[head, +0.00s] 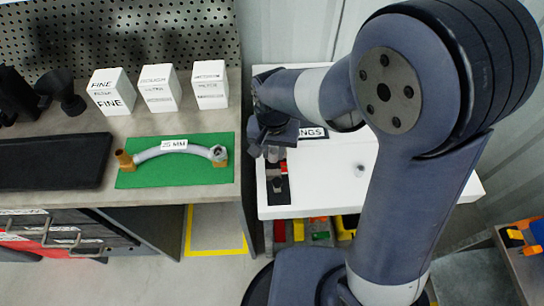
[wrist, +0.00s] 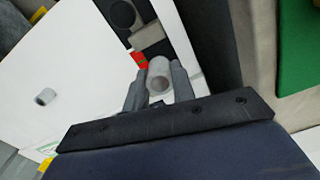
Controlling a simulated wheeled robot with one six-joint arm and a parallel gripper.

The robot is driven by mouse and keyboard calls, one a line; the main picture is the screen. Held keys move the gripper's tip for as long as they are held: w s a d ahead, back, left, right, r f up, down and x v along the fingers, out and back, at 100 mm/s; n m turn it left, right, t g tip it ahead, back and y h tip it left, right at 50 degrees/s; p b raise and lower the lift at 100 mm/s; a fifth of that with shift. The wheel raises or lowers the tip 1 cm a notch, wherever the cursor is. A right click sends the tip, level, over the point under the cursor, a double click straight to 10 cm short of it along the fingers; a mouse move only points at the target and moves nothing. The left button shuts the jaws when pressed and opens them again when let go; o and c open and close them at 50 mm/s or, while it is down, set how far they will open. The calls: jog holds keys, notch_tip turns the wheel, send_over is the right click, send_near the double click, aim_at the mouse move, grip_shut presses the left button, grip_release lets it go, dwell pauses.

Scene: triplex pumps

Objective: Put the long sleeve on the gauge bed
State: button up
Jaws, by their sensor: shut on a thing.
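My gripper (wrist: 160,88) is shut on a grey cylindrical sleeve (wrist: 159,68), which sits between its two fingers with a round end facing the wrist camera. In the head view my gripper (head: 273,152) is over the left part of the white table. A dark strip (wrist: 122,14) with a grey block (wrist: 147,36) and a red mark (wrist: 139,60) lies just beyond the held sleeve; it looks like the gauge bed. The strip also shows below my gripper in the head view (head: 278,198). I cannot tell whether the sleeve touches it.
A short grey cylinder (wrist: 46,97) stands apart on the white table (head: 420,185); it also shows in the head view (head: 333,168). Left, a grey bench holds a green mat (head: 130,180) with a curved hose (head: 175,147), and several white boxes (head: 159,88). Coloured bins (head: 298,230) sit below the table.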

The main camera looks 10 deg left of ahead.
aim_at(273, 158)
jog(key=shift+f, duration=1.6)
jog(key=shift+f, duration=0.1)
jog(key=shift+f+b, duration=0.15)
jog(key=shift+b, duration=0.15)
jog(key=o, duration=1)
notch_tip(273, 158, up, 12)
jog(key=shift+r+p, duration=0.25)
jog(key=shift+p, duration=0.5)
